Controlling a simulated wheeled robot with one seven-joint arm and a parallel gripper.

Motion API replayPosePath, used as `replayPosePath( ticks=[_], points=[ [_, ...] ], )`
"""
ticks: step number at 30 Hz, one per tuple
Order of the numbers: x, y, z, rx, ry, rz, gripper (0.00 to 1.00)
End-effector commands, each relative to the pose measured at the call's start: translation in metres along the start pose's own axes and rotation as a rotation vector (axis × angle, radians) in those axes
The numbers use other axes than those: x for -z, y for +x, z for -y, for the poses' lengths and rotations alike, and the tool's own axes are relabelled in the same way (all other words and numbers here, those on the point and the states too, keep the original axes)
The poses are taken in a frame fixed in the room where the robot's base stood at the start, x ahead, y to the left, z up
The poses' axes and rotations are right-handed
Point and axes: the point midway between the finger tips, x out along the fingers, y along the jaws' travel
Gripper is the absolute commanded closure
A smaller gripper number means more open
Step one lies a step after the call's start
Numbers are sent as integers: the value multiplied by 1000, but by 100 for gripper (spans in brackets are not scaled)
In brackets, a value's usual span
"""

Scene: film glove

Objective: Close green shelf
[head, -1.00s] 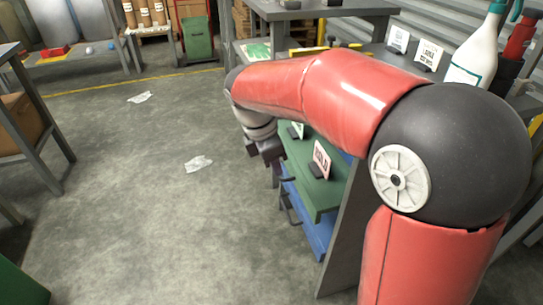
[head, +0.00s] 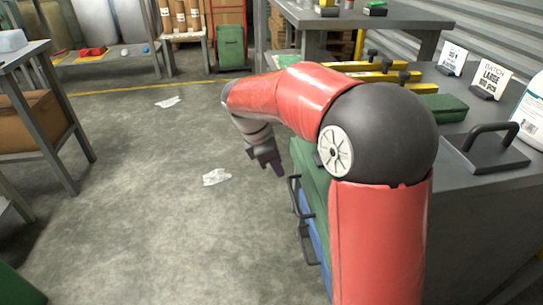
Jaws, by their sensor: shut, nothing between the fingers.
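The green shelf (head: 312,178) shows as a narrow strip to the left of my red arm, at the cabinet's front. Most of it is hidden behind the arm, so I cannot tell how far it stands out. A dark handle (head: 295,190) is at its left front. A blue shelf (head: 314,232) lies below it with a similar dark handle (head: 306,242). My gripper (head: 277,170) points down just left of the green shelf's far end, over the floor side. It is shut and empty. I cannot tell whether it touches the shelf.
The grey cabinet top (head: 475,215) carries a black handle-shaped object (head: 484,145), yellow bars (head: 375,76), a green case (head: 444,107), signs and a white bottle (head: 531,115). A grey table (head: 30,70) stands at left. The floor between is open, with paper scraps (head: 216,177).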

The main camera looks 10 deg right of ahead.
Motion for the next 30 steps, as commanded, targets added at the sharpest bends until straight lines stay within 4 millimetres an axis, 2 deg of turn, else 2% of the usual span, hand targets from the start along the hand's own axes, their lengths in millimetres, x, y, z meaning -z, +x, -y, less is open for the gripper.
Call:
replayPosePath(
  ticks=[1, 5, 7, 12, 26, 30],
  points=[
    [0, 14, 1, 4, 0, 0, 100],
    [0, 39, 1, 2, 0, 0, 100],
    [-15, 39, 0, 0, 6, 0, 100],
    [-31, 46, 0, -1, 3, 0, 100],
    [-38, 48, 0, -1, 0, 0, 100],
    [-57, 51, 0, 2, 4, 1, 100]
  ],
)
